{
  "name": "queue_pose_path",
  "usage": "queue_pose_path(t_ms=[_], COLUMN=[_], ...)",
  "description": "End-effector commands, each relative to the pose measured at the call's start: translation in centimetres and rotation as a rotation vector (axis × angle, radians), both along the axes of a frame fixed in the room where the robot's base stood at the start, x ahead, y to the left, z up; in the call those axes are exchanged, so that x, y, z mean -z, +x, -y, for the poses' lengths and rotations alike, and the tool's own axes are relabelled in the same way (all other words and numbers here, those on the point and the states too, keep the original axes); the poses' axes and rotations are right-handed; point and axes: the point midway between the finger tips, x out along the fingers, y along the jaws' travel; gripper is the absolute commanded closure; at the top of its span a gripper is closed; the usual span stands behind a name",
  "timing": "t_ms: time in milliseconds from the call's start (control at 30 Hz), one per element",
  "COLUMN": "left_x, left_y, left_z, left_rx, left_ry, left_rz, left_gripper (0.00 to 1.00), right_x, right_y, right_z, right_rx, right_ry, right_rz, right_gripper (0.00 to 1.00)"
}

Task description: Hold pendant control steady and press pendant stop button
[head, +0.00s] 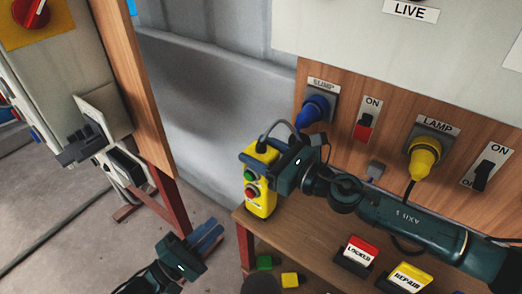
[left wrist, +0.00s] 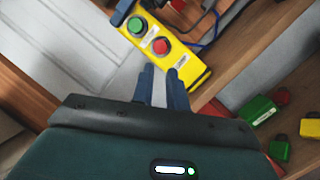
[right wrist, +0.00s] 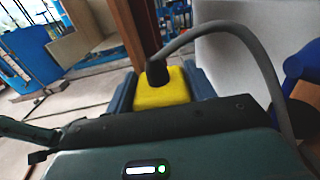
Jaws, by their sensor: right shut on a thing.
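The yellow pendant control (head: 263,209) hangs upright past the bench's left corner in the head view. It has a green button (head: 250,175) above a red stop button (head: 252,194). My right gripper (head: 266,170) is shut on its upper part; the right wrist view shows the yellow pendant top (right wrist: 162,98) between the fingers. My left gripper (head: 212,237) is below and left of the pendant, apart from it. In the left wrist view, its empty fingers (left wrist: 162,72) have a narrow gap and point towards the pendant (left wrist: 185,67), just below the red button (left wrist: 160,46).
A grey cable rises from the pendant's top. The wooden bench (head: 300,232) holds a red LOCKED block (head: 361,249) and a yellow REPAIR block (head: 408,274). A blue plug (head: 314,108) and yellow plug (head: 424,155) sit in the panel. Open floor lies left.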

Motion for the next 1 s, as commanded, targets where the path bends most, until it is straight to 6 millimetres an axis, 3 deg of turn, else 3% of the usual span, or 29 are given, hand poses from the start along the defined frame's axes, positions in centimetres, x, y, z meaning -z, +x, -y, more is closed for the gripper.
queue_pose_path(t_ms=[167, 1000], left_x=[0.0, 0.0], left_y=[0.0, 0.0], left_z=[0.0, 0.0], left_rx=[0.0, 0.0], left_ry=[0.0, 0.0], left_rz=[0.0, 0.0], left_gripper=[1.0, 1.0], right_x=[0.03, 0.05], right_y=[0.0, 0.0], right_z=[0.02, 0.03], right_rx=[0.0, 0.0], right_ry=[-0.001, -0.001], right_rz=[-0.001, -0.001], right_gripper=[0.81, 0.81])
